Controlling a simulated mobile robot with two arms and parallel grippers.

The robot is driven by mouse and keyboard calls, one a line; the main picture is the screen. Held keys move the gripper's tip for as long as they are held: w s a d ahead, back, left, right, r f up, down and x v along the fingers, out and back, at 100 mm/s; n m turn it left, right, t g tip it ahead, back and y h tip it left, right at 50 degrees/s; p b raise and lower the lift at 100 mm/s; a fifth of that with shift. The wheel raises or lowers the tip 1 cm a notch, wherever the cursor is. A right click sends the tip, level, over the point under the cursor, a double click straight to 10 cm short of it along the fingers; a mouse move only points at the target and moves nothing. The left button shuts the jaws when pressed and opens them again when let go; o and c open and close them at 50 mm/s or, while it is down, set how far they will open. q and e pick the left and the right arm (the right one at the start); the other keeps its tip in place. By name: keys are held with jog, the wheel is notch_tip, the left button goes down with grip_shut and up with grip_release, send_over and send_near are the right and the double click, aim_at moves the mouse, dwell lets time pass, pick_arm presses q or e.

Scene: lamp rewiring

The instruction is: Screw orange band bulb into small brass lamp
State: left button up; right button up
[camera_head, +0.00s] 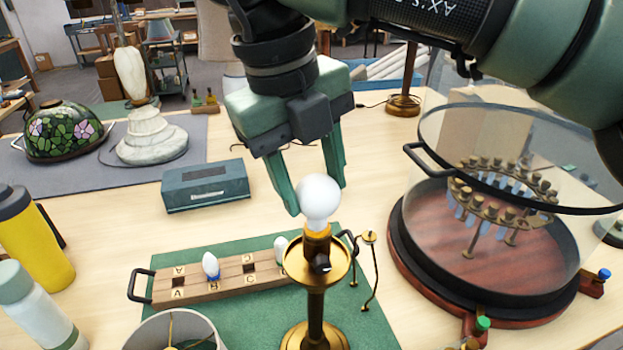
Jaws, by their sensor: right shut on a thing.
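The small brass lamp (316,300) stands upright on the green mat, with a round dish below its socket and a dark switch on its stem. A white round bulb (318,203) is upright at the top of the lamp's socket. Its lower end meets the brass; I cannot tell how deep it sits. My right gripper (317,197) points down from above and is shut on this bulb, one green finger on each side. My left gripper is not in view.
A wooden rack (190,284) with a blue-band bulb (211,266) and another bulb (280,246) lies left of the lamp. A glass-walled drum (409,245) stands right. A lampshade (176,325), bottles (35,240) and a blue-grey box (205,186) are nearby.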

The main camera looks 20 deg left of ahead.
jog(key=m, duration=0.4)
jog(key=shift+w+g, duration=0.1)
jog(key=shift+g, duration=0.3)
jog(key=shift+d+f+m+h, duration=0.1)
jog(key=shift+m+h, duration=0.2)
jog(key=shift+m, duration=0.9)
jog(key=o, duration=1.5)
jog(key=shift+c, duration=0.2)
jog(key=p+v, duration=0.8)
jog(key=shift+w, duration=0.15)
jog(key=shift+f, duration=0.15)
